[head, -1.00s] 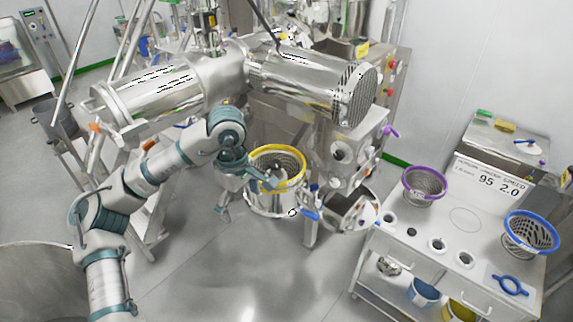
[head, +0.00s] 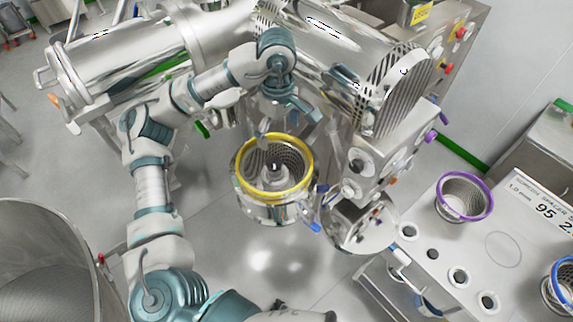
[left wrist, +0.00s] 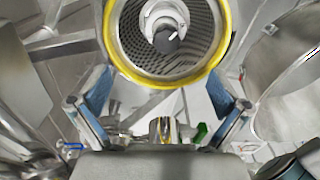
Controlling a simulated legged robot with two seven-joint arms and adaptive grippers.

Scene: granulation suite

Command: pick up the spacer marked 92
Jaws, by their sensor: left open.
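My left gripper (head: 284,118) is over the far rim of the yellow-rimmed basket (head: 242,180). In the left wrist view my left gripper (left wrist: 160,112) has its blue-padded fingers wide apart with nothing between them. The yellow-rimmed basket (left wrist: 110,48) shows beyond them, with a metal shaft inside. My right gripper is not in view.
The steel machine (head: 395,150) stands behind and right of the basket. A large steel bowl (head: 40,250) is at lower left.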

